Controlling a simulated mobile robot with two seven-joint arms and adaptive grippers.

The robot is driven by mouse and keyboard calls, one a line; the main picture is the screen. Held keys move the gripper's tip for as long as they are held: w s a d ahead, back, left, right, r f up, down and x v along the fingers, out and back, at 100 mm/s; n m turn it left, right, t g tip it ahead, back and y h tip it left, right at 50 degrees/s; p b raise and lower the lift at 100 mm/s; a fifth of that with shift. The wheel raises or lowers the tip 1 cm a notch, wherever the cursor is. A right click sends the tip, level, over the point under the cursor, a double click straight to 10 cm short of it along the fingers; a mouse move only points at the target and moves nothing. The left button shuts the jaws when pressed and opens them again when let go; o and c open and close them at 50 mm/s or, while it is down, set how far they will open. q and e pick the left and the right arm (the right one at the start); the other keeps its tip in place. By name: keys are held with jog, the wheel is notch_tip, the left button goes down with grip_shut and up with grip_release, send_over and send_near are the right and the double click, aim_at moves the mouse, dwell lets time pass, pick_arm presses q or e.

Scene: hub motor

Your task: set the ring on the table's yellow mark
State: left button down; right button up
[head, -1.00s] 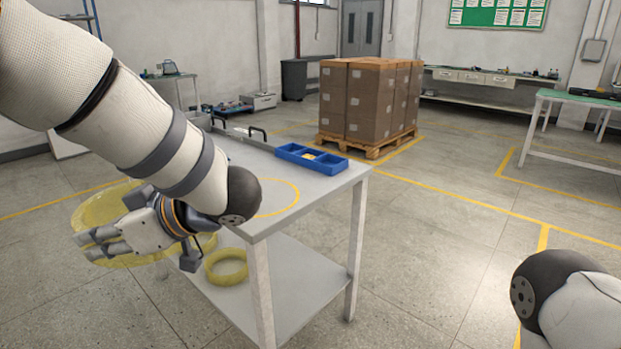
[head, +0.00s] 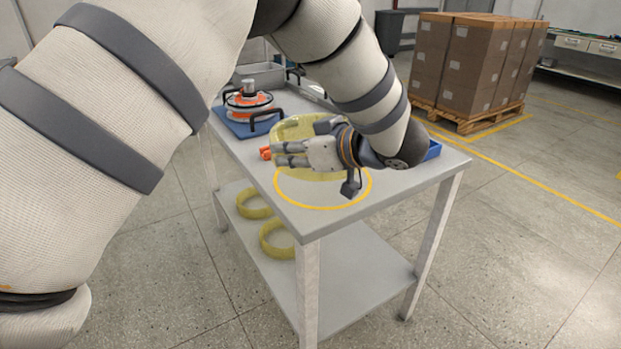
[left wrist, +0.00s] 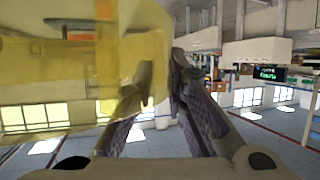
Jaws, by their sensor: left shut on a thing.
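My left gripper (head: 284,155) is shut on the wall of a translucent yellow ring (head: 290,129). In the head view, the ring is over the table, at the far side of the yellow circle mark (head: 322,208). The mark's near arc shows clear; its far part is hidden by the hand and ring. I cannot tell the gap between ring and tabletop. In the left wrist view, the ring (left wrist: 70,90) fills the left side, and one finger of the gripper (left wrist: 158,75) shows through it. My right gripper is not in view.
An orange and white motor part (head: 248,100) sits on a blue base (head: 240,126) behind the ring. A blue tray (head: 433,150) is partly hidden behind my left arm. Two more yellow rings (head: 254,204) (head: 276,240) lie on the lower shelf (head: 345,272). The table's near corner is bare.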

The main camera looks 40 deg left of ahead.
aim_at(341, 178)
pick_arm(q)
jog(key=w+f, duration=0.1)
jog(key=w+a+f, duration=0.1)
jog(key=f, duration=0.1)
jog(key=w+f+b, duration=0.1)
jog(key=w+f, duration=0.1)
jog(key=shift+a+f, duration=0.2)
jog(key=shift+a, duration=0.2)
jog(key=shift+w+a+f, duration=0.1)
jog(key=shift+w+f, duration=0.05)
jog(key=shift+f, duration=0.7)
jog(key=shift+w+a+f, duration=0.1)
jog(key=shift+w+f, duration=0.05)
jog(key=shift+f, duration=0.65)
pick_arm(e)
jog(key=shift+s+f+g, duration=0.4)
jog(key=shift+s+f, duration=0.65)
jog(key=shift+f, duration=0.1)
pick_arm(q)
jog(key=shift+d, duration=0.1)
jog(key=shift+f+b, duration=0.2)
jog(key=shift+b, duration=0.1)
jog(key=c, duration=1.6)
grip_release()
jog(key=shift+r, duration=0.2)
jog(key=v, duration=1.2)
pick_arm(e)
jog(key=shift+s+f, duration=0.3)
